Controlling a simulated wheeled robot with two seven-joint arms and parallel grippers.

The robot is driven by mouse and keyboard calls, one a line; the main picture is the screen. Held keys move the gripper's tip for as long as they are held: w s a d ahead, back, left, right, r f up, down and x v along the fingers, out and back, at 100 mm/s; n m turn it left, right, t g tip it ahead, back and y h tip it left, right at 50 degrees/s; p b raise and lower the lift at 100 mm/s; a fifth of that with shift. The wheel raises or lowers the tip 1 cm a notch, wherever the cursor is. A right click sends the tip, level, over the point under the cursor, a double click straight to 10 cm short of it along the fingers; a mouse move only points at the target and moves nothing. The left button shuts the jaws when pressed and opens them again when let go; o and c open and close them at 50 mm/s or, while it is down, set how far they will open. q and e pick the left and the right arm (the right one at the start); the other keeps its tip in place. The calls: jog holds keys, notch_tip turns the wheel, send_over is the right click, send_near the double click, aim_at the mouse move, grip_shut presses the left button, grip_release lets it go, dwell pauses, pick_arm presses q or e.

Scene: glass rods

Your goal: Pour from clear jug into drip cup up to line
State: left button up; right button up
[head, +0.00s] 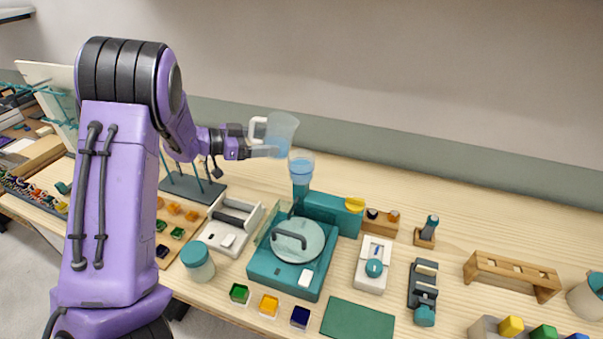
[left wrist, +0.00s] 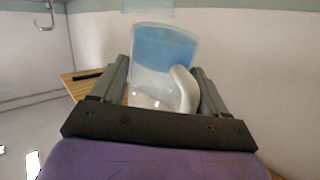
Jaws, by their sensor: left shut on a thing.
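The clear jug (head: 281,131) is held up above the bench, with its white handle (head: 258,129) on its left side. Blue liquid shows inside it. My left gripper (head: 262,149) is shut on the jug; in the left wrist view its fingers flank the handle (left wrist: 186,90) and the jug (left wrist: 163,55). The jug looks tilted to the right, towards the drip cup. The clear drip cup (head: 301,160) stands just below and right of the jug, above a teal machine part, and holds some blue liquid. I cannot make out its line or a falling stream. My right gripper is out of view.
A teal device with a round lid (head: 297,241) stands in front of the cup. A rod stand (head: 190,187) is left of it, and a lidded jar (head: 197,262) is near the front edge. Small coloured blocks and a green mat (head: 357,320) lie in front.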

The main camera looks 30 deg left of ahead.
pick_arm(q)
jog(key=shift+w, duration=0.1)
jog(key=shift+s+d+r+p, duration=0.15)
jog(key=shift+s+r+p, duration=0.1)
jog(key=shift+p, duration=0.15)
jog(key=s+d+r+p, duration=0.2)
jog(key=s, duration=0.7)
jog(key=shift+s+d+r+p, duration=0.2)
jog(key=shift+r+p, duration=0.1)
jog(key=shift+p, duration=0.1)
jog(key=shift+w+a, duration=0.1)
